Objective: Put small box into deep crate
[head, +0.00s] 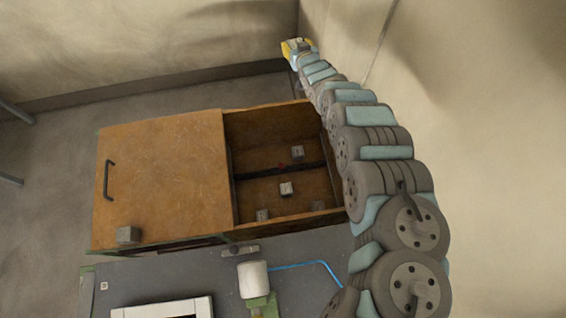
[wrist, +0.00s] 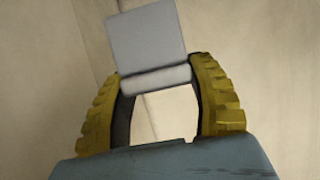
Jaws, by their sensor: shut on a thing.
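My gripper (head: 297,46) is at the far end of my outstretched arm, high near the wall and beyond the crate's back right corner. In the wrist view, its yellow fingers (wrist: 160,78) are shut on a plain light grey small box (wrist: 147,38). The box sticks out past the fingertips and looks slightly tilted. In the head view it is too small to make out clearly. The deep crate (head: 268,118) is wooden; its right part is open, and my arm covers its right edge. Several small grey blocks (head: 286,188) lie inside it.
A wooden cover (head: 160,180) with a black handle (head: 108,180) closes the crate's left part. A grey block (head: 127,235) lies at its front edge. In front, a grey bench (head: 225,285) carries a white cylinder (head: 253,280) and a blue tube (head: 305,265).

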